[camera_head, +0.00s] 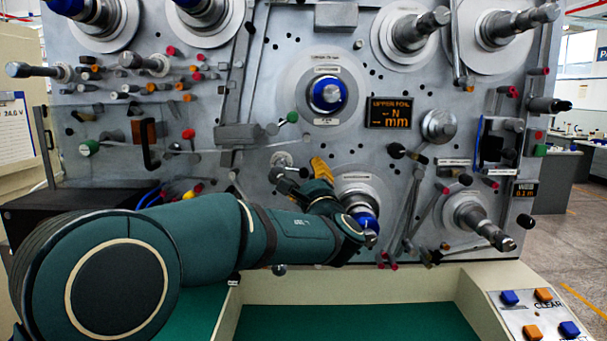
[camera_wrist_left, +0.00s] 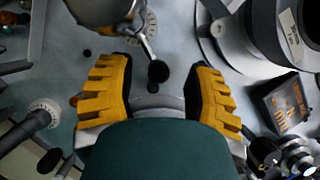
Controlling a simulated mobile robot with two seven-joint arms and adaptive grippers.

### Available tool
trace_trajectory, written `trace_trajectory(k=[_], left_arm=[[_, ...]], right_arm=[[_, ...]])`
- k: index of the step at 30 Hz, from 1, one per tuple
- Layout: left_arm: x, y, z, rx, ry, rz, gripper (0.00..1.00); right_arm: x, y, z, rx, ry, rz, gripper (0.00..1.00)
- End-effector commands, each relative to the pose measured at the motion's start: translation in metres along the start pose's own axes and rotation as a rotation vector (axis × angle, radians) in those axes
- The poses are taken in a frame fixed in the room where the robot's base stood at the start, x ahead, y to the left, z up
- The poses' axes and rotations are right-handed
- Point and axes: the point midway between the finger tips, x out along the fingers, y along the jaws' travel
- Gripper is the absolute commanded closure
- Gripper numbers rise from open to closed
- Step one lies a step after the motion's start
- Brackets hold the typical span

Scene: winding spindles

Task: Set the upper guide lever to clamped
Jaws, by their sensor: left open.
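My left gripper (camera_head: 318,170) is in front of the machine panel, below and left of the upper blue-hubbed spindle (camera_head: 327,95). In the left wrist view its yellow fingers (camera_wrist_left: 157,95) are spread wide, with nothing held. A thin metal lever with a dark round knob (camera_wrist_left: 158,72) shows in that view beyond and between the fingertips, apart from both. In the head view a lever with a green knob (camera_head: 292,117) stands left of the upper spindle. I cannot tell whether these are the same lever, and no label naming the upper guide lever is readable.
The upper foil display (camera_head: 388,112) is right of the gripper, and a lower blue-hubbed spindle (camera_head: 362,215) is close below it. Rollers, pegs and knobs crowd the panel. A button box (camera_head: 540,318) is at the front right. The green bench surface (camera_head: 350,322) is clear.

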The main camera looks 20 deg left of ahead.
Motion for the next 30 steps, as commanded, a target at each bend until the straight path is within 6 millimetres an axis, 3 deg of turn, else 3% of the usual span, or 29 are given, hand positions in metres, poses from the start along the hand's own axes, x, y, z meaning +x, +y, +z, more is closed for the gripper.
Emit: trace_trajectory(k=[9, 15, 30], left_arm=[[-0.065, -0.001, 0.0, 0.0, 0.001, -0.003, 0.48], [-0.093, -0.001, 0.001, -0.001, -0.001, -0.002, 0.48], [-0.103, -0.001, 0.002, 0.0, -0.003, 0.0, 0.48]], right_arm=[[0.0, 0.0, 0.0, 0.0, 0.0, 0.0, 0.53], [0.0, 0.0, 0.0, 0.0, 0.0, 0.0, 0.53], [-0.001, 0.0, 0.0, 0.0, 0.0, 0.0, 0.53]])
